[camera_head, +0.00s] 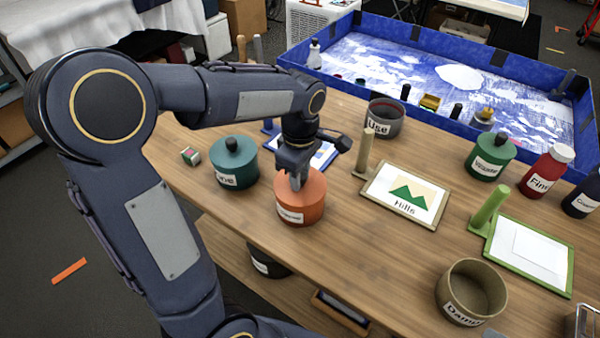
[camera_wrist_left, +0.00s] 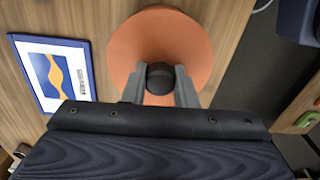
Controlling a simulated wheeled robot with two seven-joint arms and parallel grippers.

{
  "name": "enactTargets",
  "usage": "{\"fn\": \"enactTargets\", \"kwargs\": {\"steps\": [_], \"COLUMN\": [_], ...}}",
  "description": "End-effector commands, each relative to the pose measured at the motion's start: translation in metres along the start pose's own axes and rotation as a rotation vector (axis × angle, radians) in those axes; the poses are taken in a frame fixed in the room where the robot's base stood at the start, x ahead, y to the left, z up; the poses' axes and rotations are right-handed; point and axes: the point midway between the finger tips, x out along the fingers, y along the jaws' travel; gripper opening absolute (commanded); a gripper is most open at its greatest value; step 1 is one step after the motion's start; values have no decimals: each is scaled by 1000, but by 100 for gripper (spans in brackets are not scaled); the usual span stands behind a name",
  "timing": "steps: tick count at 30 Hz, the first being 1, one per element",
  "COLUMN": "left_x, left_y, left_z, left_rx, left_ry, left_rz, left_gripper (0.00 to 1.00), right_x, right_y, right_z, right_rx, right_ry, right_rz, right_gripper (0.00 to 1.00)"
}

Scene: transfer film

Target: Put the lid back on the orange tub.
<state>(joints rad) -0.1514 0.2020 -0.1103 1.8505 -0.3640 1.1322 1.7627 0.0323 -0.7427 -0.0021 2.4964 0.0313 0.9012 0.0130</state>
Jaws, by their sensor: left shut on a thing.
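The orange tub (camera_head: 300,208) stands upright on the wooden table, with a white label on its front. Its orange lid (camera_head: 313,184) is at the top of the tub; I cannot tell whether it is fully seated. In the left wrist view the lid (camera_wrist_left: 160,45) is a round orange disc with a dark knob (camera_wrist_left: 160,77). My left gripper (camera_head: 297,182) comes down from above and is shut on that knob, one finger on each side. In the left wrist view the fingers of the gripper (camera_wrist_left: 160,88) flank the knob. My right gripper is not in view.
A green lidded tub (camera_head: 234,170) stands just left. A framed blue picture (camera_wrist_left: 55,72) lies close behind. The "Hills" board (camera_head: 405,195), an open grey tub (camera_head: 386,118) and an open tan tub (camera_head: 470,292) are to the right. A blue-walled tray (camera_head: 440,75) lies behind.

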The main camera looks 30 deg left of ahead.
Motion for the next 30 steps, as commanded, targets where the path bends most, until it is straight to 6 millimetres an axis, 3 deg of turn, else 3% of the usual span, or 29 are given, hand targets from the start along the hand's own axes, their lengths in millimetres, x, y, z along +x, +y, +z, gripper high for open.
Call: {"fn": "enactTargets", "kwargs": {"steps": [8,9,14,20,26,30], "left_x": [0,0,0,0,0,0], "left_y": [0,0,0,0,0,0], "left_z": [0,0,0,0,0,0], "left_rx": [0,0,0,0,0,0], "left_ry": [0,0,0,0,0,0], "left_rz": [0,0,0,0,0,0], "left_gripper": [0,26,47,51,72,72], "right_x": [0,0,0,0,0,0], "right_y": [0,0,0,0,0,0], "right_z": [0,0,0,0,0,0], "right_rx": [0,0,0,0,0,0], "right_ry": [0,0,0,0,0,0], "right_rz": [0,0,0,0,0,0], "right_gripper": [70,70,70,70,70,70]}}
